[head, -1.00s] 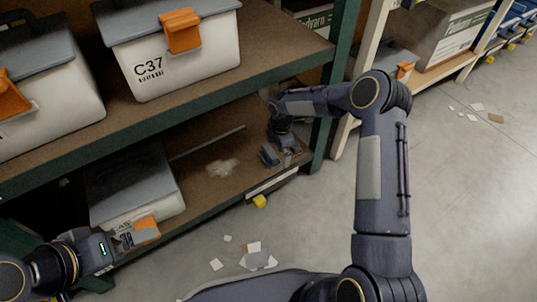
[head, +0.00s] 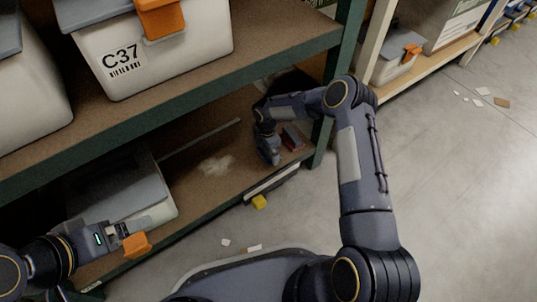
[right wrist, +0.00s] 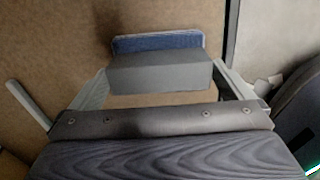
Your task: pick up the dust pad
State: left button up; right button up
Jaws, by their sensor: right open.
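The dust pad appears to be the small grey-blue block with a reddish side (head: 293,138) on the lower shelf (head: 190,195), near its right end. In the right wrist view, a grey block with a blue edge (right wrist: 160,72) lies ahead, its near part between the fingertips. My right gripper (head: 268,152) is low over the shelf beside the block. In the right wrist view its fingers (right wrist: 160,80) stand apart, one at each side of the block. Contact cannot be told. My left gripper (head: 130,230) is by the orange latch (head: 137,245) of a grey-lidded bin (head: 115,195); its jaws are unclear.
Pale dust (head: 216,165) lies on the lower shelf. The upper shelf (head: 270,55) with bin C37 (head: 170,55) is close above my right forearm. A green post (head: 340,70) stands right of the block.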

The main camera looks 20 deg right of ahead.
jog(key=shift+f, duration=0.65)
jog(key=shift+c, duration=0.4)
jog(key=c, duration=0.6)
jog(key=shift+c, duration=0.2)
jog(key=shift+r, duration=0.15)
